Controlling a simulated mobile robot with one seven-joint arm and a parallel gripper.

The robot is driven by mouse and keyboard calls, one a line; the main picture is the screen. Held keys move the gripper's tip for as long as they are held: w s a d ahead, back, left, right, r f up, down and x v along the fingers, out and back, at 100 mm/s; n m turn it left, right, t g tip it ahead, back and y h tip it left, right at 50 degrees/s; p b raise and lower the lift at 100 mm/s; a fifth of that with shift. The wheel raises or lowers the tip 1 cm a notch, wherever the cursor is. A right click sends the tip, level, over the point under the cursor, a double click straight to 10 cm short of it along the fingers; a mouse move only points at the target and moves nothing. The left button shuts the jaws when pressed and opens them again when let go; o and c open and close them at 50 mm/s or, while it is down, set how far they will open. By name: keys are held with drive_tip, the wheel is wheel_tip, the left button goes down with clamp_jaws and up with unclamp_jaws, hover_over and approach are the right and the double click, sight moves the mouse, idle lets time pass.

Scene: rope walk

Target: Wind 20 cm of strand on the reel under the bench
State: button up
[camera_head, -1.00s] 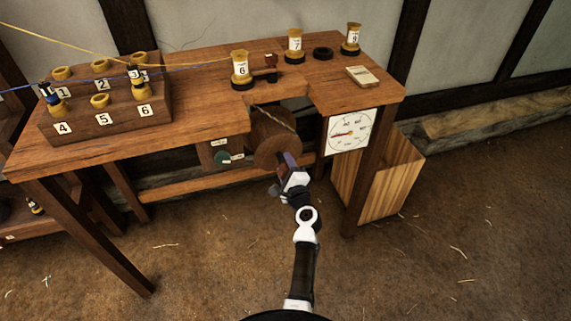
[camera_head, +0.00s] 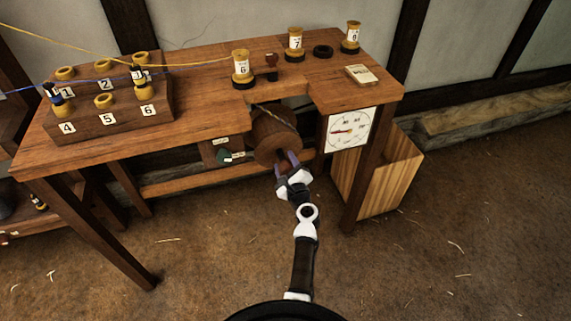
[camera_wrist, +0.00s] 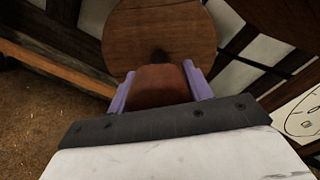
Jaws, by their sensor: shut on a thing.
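The reel (camera_head: 274,137) hangs under the bench, a round brown wooden drum with pale strand (camera_head: 274,116) showing at its top. In the wrist view, the reel's round face (camera_wrist: 160,38) fills the upper middle. My gripper (camera_head: 286,163) is in front of the reel's lower part. Its two purple fingers (camera_wrist: 158,92) are shut on a reddish-brown handle (camera_wrist: 160,82) that stands out from the reel's face. The fingers lie on either side of the handle. The handle's near end is partly hidden behind my gripper's dark edge.
The wooden bench (camera_head: 205,108) stands above the reel. A dial gauge (camera_head: 350,131) hangs to the right, with a wooden bin (camera_head: 392,175) behind it. A numbered rack (camera_head: 105,112) and several bobbins stand on the bench.

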drive_tip(key=shift+f, duration=0.1)
drive_tip(key=o, duration=1)
drive_tip(key=shift+c, duration=0.2)
drive_tip(key=b+v, duration=0.1)
drive_tip(key=v, duration=1.3)
drive_tip(key=shift+w+r, duration=0.1)
drive_tip(key=shift+r, duration=0.1)
